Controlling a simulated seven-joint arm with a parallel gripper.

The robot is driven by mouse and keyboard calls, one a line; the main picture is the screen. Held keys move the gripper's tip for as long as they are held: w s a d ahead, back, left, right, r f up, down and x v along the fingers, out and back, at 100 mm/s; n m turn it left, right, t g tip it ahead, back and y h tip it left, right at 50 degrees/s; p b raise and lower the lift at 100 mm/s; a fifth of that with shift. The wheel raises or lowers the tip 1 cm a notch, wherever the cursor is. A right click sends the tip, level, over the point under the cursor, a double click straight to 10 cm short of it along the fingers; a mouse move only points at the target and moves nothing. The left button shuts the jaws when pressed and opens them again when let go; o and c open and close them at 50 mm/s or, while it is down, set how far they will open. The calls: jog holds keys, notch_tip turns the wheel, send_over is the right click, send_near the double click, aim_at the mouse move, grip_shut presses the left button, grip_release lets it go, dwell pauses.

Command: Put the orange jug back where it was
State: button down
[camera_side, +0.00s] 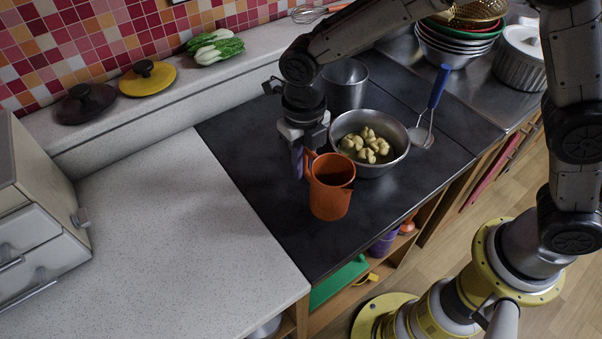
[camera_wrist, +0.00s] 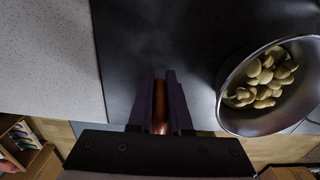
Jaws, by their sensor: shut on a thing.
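The orange jug (camera_side: 331,190) is upright over the dark counter section, just left of and in front of the metal bowl. My gripper (camera_side: 304,160) comes down at the jug's left side and is shut on its handle. In the wrist view, an orange-brown strip of the jug (camera_wrist: 160,112) shows between the two dark fingers of my gripper (camera_wrist: 160,100); the rest of the jug is hidden there. I cannot tell whether the jug's base touches the counter.
A metal bowl (camera_side: 393,163) of pale lumpy food stands close beside the jug; it also shows in the wrist view (camera_wrist: 232,122). A metal pot (camera_side: 346,88) and a blue-handled utensil (camera_side: 437,88) are behind. The speckled white counter (camera_side: 170,240) at left is clear.

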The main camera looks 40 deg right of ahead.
jog(key=shift+w+a+f, duration=0.1)
jog(key=shift+w+f, duration=0.05)
jog(key=shift+f, duration=0.1)
jog(key=shift+w+f, duration=0.1)
jog(key=shift+f, duration=1.5)
jog(key=shift+f, duration=0.2)
jog(key=c, duration=0.8)
grip_release()
jog(key=shift+c, duration=0.2)
jog(key=shift+r, duration=0.15)
notch_tip(320, 180, up, 12)
